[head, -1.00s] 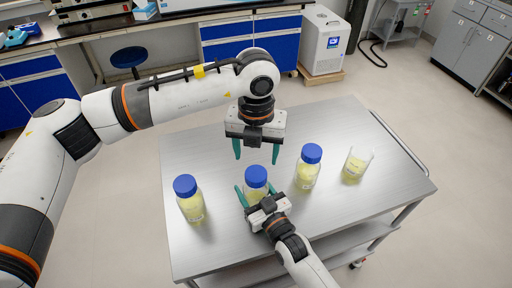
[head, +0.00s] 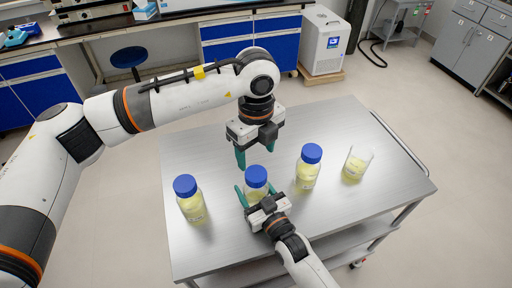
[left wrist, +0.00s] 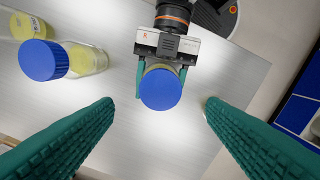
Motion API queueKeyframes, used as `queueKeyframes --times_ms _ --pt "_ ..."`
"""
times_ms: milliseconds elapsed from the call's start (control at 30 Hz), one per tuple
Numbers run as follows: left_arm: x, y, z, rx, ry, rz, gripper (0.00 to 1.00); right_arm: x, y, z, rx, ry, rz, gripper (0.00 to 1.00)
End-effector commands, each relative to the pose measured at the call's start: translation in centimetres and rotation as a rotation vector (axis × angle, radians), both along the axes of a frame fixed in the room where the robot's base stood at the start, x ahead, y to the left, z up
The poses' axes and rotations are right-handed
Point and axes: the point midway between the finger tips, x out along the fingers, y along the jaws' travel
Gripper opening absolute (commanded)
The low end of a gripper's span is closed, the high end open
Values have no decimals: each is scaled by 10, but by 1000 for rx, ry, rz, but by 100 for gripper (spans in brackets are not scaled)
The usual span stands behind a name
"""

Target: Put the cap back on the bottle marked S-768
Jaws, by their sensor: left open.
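The middle bottle (head: 257,190) holds yellow liquid and stands upright on the metal table, with a blue cap (head: 256,174) on its top. My right gripper (head: 257,195) has its green fingers on both sides of this bottle, below the cap. My left gripper (head: 243,157) points down, open and empty, above and behind the cap in the head view. In the left wrist view the cap (left wrist: 161,89) shows between and beyond its spread fingers, apart from them. No marking can be read, so I cannot tell which bottle is S-768.
A capped bottle (head: 190,203) stands to the left and another (head: 307,170) to the right. A glass beaker (head: 355,165) with yellow liquid stands further right. The back of the metal table (head: 320,115) is clear.

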Motion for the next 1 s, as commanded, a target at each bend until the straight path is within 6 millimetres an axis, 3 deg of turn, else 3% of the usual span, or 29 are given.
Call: queueKeyframes --times_ms 500,900,1000 --pt "0 0 -70 1 2 0 65 0 0 1 1 -2 0 0" --pt "0 0 -76 1 1 -1 65 0 0 1 1 -2 0 0" --pt "0 0 -76 1 1 -1 51 0 0 1 1 -2 0 0"
